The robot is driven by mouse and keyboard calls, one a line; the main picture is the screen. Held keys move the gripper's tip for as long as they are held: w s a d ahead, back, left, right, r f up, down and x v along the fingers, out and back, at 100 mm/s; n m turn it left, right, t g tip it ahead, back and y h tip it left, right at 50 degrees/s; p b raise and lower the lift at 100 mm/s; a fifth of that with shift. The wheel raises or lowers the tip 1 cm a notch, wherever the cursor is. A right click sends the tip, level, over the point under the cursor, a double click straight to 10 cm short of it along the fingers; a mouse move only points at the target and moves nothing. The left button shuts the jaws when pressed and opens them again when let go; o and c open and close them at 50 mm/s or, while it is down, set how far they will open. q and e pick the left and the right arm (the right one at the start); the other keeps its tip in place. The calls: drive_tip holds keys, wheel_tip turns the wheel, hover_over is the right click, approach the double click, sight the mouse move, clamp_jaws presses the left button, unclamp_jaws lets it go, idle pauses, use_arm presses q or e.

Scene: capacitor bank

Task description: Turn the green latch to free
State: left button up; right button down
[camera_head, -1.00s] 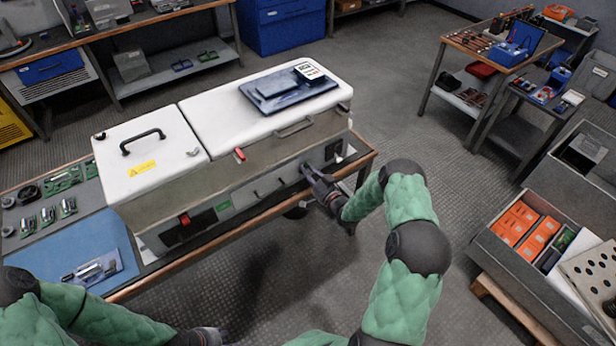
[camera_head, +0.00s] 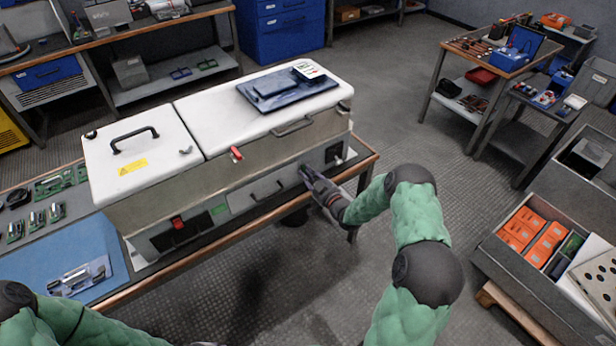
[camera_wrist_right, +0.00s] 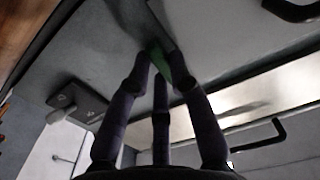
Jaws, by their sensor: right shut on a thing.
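The green latch (camera_wrist_right: 163,63) shows in the right wrist view as a small green piece between my fingertips, mostly covered by them. My right gripper (camera_wrist_right: 160,70) is shut on it, with fingers on both sides and one finger in the middle. In the head view, my right gripper (camera_head: 306,174) is at the front panel of the long metal cabinet (camera_head: 240,160), towards its right end, and hides the latch. The latch's angle cannot be told. My left arm enters at the lower left, with its gripper out of sight.
A black front handle (camera_head: 266,192) sits left of my right gripper. A red switch (camera_head: 178,223) is further left. The cabinet stands on a wood-edged bench (camera_head: 190,258). A dark blue tablet-like item (camera_head: 285,90) lies on its white lid.

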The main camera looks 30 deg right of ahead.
idle(0.3)
drive_tip(key=c, duration=1.1)
unclamp_jaws()
drive_tip(key=s, duration=0.8)
drive_tip(key=s+d, duration=0.1)
drive_tip(key=s, duration=0.3)
